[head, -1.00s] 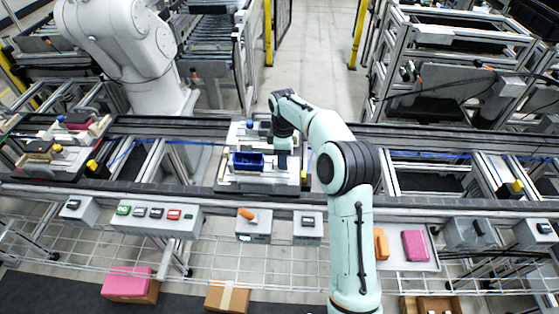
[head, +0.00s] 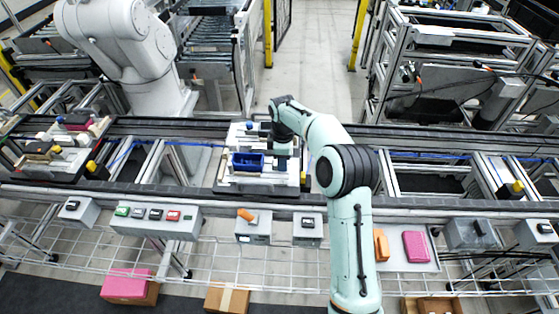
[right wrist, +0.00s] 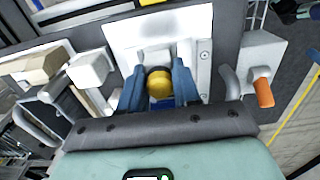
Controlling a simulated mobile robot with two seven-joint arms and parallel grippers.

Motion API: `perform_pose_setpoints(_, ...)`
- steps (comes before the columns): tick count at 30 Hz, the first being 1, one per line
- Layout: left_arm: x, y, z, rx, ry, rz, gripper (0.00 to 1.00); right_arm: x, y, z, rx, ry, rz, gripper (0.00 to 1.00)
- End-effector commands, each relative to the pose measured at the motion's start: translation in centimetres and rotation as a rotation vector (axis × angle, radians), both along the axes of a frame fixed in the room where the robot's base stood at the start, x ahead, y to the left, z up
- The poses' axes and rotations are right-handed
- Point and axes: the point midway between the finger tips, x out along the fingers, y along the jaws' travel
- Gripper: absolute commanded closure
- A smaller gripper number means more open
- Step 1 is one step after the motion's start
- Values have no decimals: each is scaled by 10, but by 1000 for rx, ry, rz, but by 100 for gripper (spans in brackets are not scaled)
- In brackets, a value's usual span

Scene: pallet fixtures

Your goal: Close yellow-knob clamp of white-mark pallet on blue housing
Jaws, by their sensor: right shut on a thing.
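The blue housing (head: 248,161) sits on the pallet (head: 262,190) on the conveyor in the head view. My right gripper (head: 283,158) reaches down over the pallet just right of the housing. In the right wrist view, my right gripper (right wrist: 158,76) has its two blue-grey fingers on either side of the round yellow knob (right wrist: 160,84) and is shut on it. A white plate (right wrist: 120,32) lies behind the knob. The clamp's arm and its contact with the housing are hidden. I cannot make out the white mark. My left gripper is not in view.
Another loaded pallet (head: 45,152) stands at the left of the conveyor. A button box (head: 155,217) and a grey box with an orange handle (head: 253,228) line the front rail. A white robot arm (head: 125,50) stands behind. The conveyor right of my arm is mostly clear.

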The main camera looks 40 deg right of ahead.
Motion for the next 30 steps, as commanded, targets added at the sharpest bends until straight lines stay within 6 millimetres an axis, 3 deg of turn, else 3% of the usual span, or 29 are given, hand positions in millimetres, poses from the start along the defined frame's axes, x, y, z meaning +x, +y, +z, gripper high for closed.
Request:
perform_pose_setpoints(24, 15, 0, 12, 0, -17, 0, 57, 16, 19, 1, 1, 0, 1, 95)
perform_pose_setpoints(25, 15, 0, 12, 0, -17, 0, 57, 16, 19, 1, 0, 0, 1, 65)
perform_pose_setpoints(26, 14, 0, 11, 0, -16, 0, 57, 15, 18, 0, -1, 1, 0, 55)
perform_pose_setpoints(27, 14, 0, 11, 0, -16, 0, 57, 15, 18, 0, -1, 1, 0, 51)
perform_pose_setpoints(30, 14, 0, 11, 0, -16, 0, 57, 15, 18, 0, 0, 1, 0, 51)
